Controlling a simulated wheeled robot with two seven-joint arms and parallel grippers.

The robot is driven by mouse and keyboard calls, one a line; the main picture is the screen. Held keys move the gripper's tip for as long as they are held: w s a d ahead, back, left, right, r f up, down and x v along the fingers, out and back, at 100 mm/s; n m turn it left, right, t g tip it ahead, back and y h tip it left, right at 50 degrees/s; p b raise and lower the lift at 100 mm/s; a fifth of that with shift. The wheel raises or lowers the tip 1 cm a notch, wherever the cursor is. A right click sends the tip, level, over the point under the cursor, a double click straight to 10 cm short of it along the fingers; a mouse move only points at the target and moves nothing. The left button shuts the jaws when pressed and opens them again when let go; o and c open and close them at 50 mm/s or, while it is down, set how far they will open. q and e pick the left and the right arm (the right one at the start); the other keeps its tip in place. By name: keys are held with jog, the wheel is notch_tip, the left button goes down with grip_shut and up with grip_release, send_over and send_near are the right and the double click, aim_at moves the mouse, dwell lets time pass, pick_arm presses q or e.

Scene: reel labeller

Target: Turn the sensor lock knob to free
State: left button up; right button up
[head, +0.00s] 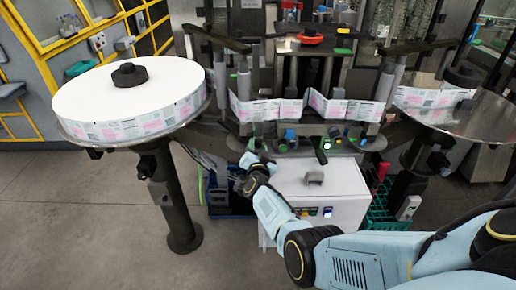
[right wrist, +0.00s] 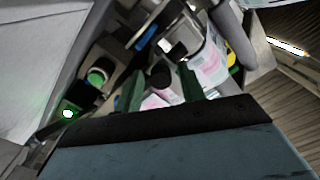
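My right gripper (head: 256,160) reaches in from the right to the front of the labeller, below the label web. In the right wrist view its two dark green fingers (right wrist: 159,90) stand apart. A round black knob (right wrist: 160,77) shows between the fingers, with gaps visible beside it. It looks like the sensor lock knob, but I see no marking that confirms this. I cannot tell its turned position or whether a finger touches it. In the head view the knob is hidden or too small to make out. My left gripper is out of view.
A large white label reel (head: 125,97) stands on a round table at the left. Another round table (head: 460,115) is at the right. A green button (right wrist: 97,76) and printed label web (right wrist: 210,65) are close to the fingers.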

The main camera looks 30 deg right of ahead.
jog(key=shift+o, duration=0.3)
jog(key=shift+s+a, duration=0.2)
jog(key=p+v, duration=0.2)
jog(key=v, duration=1.1)
jog(key=shift+p, duration=0.3)
jog(key=shift+d, duration=0.15)
